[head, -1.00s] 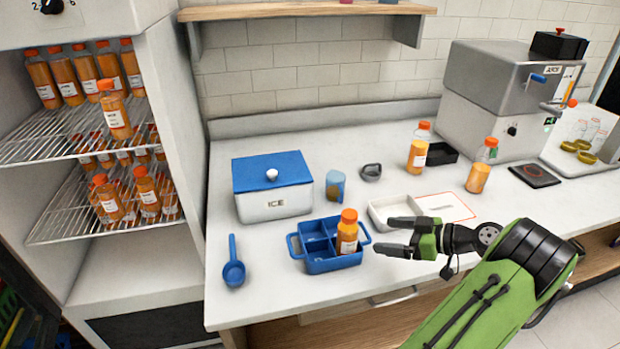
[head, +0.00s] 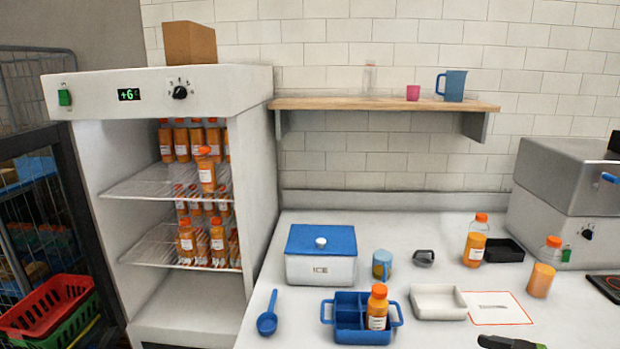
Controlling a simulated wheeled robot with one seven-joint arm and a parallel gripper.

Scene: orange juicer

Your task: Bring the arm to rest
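Only a dark tip of my gripper (head: 510,342) shows at the bottom edge of the head view, over the front of the counter. The rest of my gripper and arm is below the picture, so whether it is open or shut is hidden. Nothing is seen held at the visible part. An orange bottle (head: 377,308) stands in the blue divided caddy (head: 345,335), left of my gripper. A white tray (head: 437,311) and a red-edged white card (head: 520,318) lie on the counter just behind my gripper.
A blue-lidded ice box (head: 320,268), a blue scoop (head: 267,322), a jug (head: 382,264) and two bottles (head: 474,248) (head: 541,276) stand on the counter. The juicer (head: 570,205) is at right. An open fridge (head: 259,150) with bottles is at left, beside red and green baskets (head: 45,303).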

